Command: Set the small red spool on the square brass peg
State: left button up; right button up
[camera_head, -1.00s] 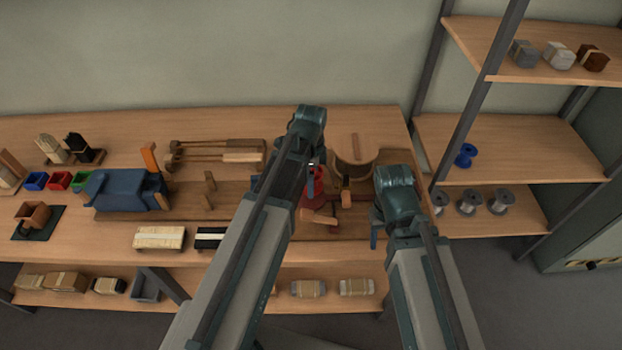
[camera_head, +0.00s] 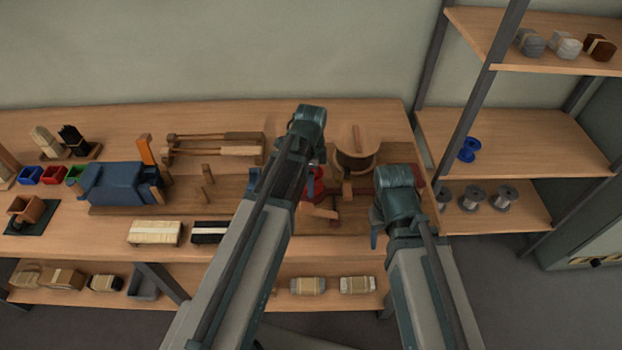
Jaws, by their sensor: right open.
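A red object (camera_head: 315,185) stands on the bench just right of my left arm. It is partly hidden by that arm, and I cannot tell for sure that it is the small red spool. I cannot make out the square brass peg. My right gripper (camera_head: 375,236) hangs beneath the teal joint of my right arm, right of the red object and apart from it. It is open with nothing seen in it, though its fingers show poorly. My left gripper is hidden behind my left arm.
A round wooden tub (camera_head: 369,162) stands behind the red object. A blue block-like tool (camera_head: 115,184) and small coloured bins (camera_head: 53,175) are at the left. A shelf at the right holds a blue spool (camera_head: 468,150) and grey spools (camera_head: 472,196). The bench's back edge is mostly clear.

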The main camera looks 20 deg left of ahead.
pick_arm(q)
jog(key=shift+f, duration=0.15)
pick_arm(e)
jog(key=shift+f, duration=0.1)
dwell(0.4)
pick_arm(q)
jog(key=shift+f+b, duration=0.6)
jog(key=shift+b, duration=0.2)
pick_arm(e)
jog(key=shift+f, duration=0.65)
pick_arm(q)
jog(key=shift+f, duration=0.25)
pick_arm(e)
jog(key=shift+f, duration=0.25)
pick_arm(q)
jog(key=o, duration=1.1)
jog(key=shift+o, duration=0.2)
jog(key=shift+r, duration=0.2)
pick_arm(e)
jog(key=shift+r, duration=0.2)
pick_arm(q)
notch_tip(320, 180, up, 14)
jog(key=p, duration=1.3)
jog(key=shift+f, duration=0.25)
pick_arm(e)
notch_tip(320, 180, up, 14)
jog(key=shift+f, duration=0.25)
